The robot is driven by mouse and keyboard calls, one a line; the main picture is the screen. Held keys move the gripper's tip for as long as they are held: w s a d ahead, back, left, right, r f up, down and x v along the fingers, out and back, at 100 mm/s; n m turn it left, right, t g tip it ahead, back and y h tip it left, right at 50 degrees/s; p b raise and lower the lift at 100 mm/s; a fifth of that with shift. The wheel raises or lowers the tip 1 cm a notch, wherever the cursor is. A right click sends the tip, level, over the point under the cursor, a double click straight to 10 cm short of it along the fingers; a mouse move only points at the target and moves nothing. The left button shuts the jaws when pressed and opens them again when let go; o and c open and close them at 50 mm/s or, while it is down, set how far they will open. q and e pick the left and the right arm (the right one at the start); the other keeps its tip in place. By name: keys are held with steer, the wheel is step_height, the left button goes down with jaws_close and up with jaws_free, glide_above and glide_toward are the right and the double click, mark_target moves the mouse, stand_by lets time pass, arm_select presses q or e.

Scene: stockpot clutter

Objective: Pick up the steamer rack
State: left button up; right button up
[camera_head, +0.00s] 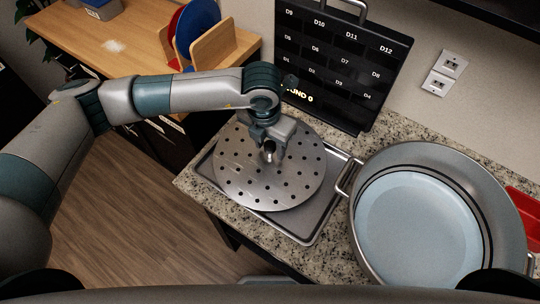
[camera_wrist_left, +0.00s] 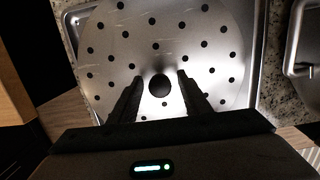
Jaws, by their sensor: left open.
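In the left wrist view the steamer rack (camera_wrist_left: 185,35) fills the middle. My left gripper (camera_head: 270,156) is over the middle of the rack, pointing down. I cannot tell whether the fingertips touch the rack. My right gripper is not in view.
The metal tray (camera_head: 308,236) sits under the rack on the granite counter (camera_head: 390,128). A large stockpot (camera_head: 367,250) with a pale blue inside stands to the right. A black labelled board (camera_head: 335,65) stands behind. A wooden desk (camera_head: 110,50) is at back left.

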arm_select(q)
steer(key=shift+f, duration=0.25)
jaws_close()
stand_by(0.3)
step_height(320, 180, up, 10)
steer(key=p, duration=0.3)
stand_by(0.6)
